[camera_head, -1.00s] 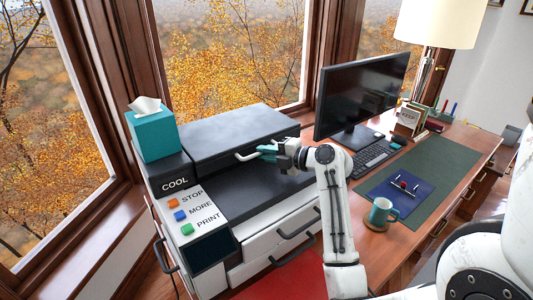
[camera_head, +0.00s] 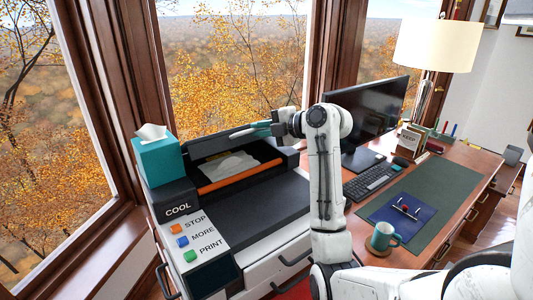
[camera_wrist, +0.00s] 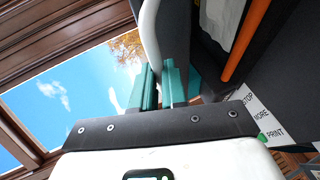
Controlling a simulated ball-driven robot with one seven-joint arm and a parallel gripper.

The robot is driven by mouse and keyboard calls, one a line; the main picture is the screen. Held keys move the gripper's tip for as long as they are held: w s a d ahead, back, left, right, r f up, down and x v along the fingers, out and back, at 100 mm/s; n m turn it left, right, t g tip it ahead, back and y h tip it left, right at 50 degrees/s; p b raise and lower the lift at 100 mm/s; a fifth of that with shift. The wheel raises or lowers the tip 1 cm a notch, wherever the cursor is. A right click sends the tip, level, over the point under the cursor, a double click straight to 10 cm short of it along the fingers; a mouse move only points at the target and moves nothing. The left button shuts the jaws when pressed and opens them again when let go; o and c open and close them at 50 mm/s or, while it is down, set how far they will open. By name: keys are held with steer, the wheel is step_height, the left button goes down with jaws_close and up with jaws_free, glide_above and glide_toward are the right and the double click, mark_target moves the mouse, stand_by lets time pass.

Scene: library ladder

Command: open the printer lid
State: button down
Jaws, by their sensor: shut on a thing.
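The printer lid (camera_head: 208,145) is dark grey and stands raised at the back of the printer (camera_head: 265,222). Its white handle (camera_head: 243,132) is also seen in the wrist view (camera_wrist: 149,32), running down between my teal fingers. My gripper (camera_head: 260,128) is shut on the handle at the lid's front edge. In the wrist view my gripper (camera_wrist: 160,86) has the dark lid (camera_wrist: 176,35) just beyond it. The open printer shows an orange roller (camera_head: 240,177) and crumpled white paper (camera_head: 228,164) inside. My fingers hide part of the handle.
A teal tissue box (camera_head: 158,160) stands on the printer's left part, behind the STOP, MORE and PRINT buttons. The monitor (camera_head: 368,115) stands close to the right of my arm. A keyboard (camera_head: 371,181) and a teal mug (camera_head: 383,237) are on the desk.

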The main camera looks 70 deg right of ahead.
steer(key=w+d+r, duration=0.1)
steer(key=r, duration=0.1)
steer(key=w+d+r, duration=0.1)
steer(key=w+r, duration=0.1)
steer(key=r, duration=0.1)
steer(key=w+d+r, duration=0.1)
steer(key=w+r, duration=0.1)
steer(key=shift+w+d+r, duration=0.15)
steer(key=shift+w+r, duration=0.05)
steer(key=shift+r, duration=0.15)
steer(key=shift+w+d+r+b, duration=0.3)
steer(key=shift+w+d+r, duration=0.1)
steer(key=shift+w+r, duration=0.25)
steer(key=c, duration=1.2)
jaws_free()
steer(key=shift+f, duration=0.15)
steer(key=shift+o, duration=0.2)
steer(key=b+v, duration=0.2)
steer(key=v, duration=0.8)
steer(key=shift+s+b, duration=0.3)
steer(key=shift+s, duration=0.05)
